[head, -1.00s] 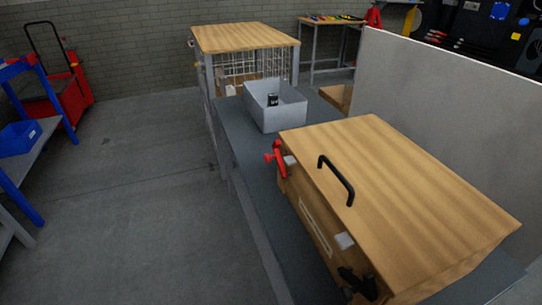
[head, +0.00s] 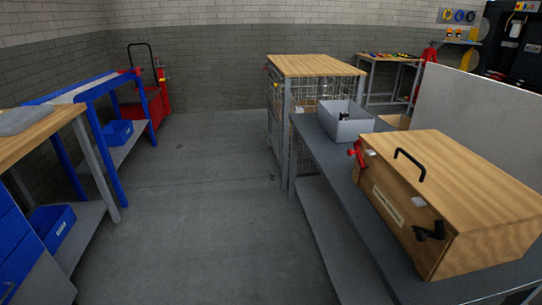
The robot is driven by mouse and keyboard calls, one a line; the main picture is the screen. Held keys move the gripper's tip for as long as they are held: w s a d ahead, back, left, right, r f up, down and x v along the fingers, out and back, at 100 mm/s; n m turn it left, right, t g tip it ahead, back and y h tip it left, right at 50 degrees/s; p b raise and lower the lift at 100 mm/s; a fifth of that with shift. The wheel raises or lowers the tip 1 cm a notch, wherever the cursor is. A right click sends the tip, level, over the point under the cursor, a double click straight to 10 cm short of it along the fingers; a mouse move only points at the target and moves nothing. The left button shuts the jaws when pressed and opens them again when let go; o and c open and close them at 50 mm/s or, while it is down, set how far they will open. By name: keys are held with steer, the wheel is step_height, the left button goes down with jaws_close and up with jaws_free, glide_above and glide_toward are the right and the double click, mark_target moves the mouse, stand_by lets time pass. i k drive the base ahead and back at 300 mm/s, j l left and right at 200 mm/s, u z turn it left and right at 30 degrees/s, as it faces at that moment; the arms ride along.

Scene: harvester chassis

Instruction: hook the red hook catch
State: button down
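The red hook catch (head: 357,153) is on the front face of a wooden box (head: 460,187), near its far left corner. A small light block sits beside the catch at the lid edge. I cannot tell from here whether the catch is hooked. The box lid looks shut and has a black handle (head: 409,163) on top. A black catch (head: 430,231) is on the same front face at the near end. My gripper is not in view.
The box stands on a grey bench (head: 345,187) with a grey bin (head: 345,121) behind it. A wire cage with a wooden top (head: 315,66) stands beyond. Blue-framed shelving (head: 103,133) is at left. The floor (head: 200,215) between is clear.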

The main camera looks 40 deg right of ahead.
mark_target(350, 151)
steer(key=u, duration=0.35)
steer(key=i, duration=2.9)
steer(key=z, duration=2.25)
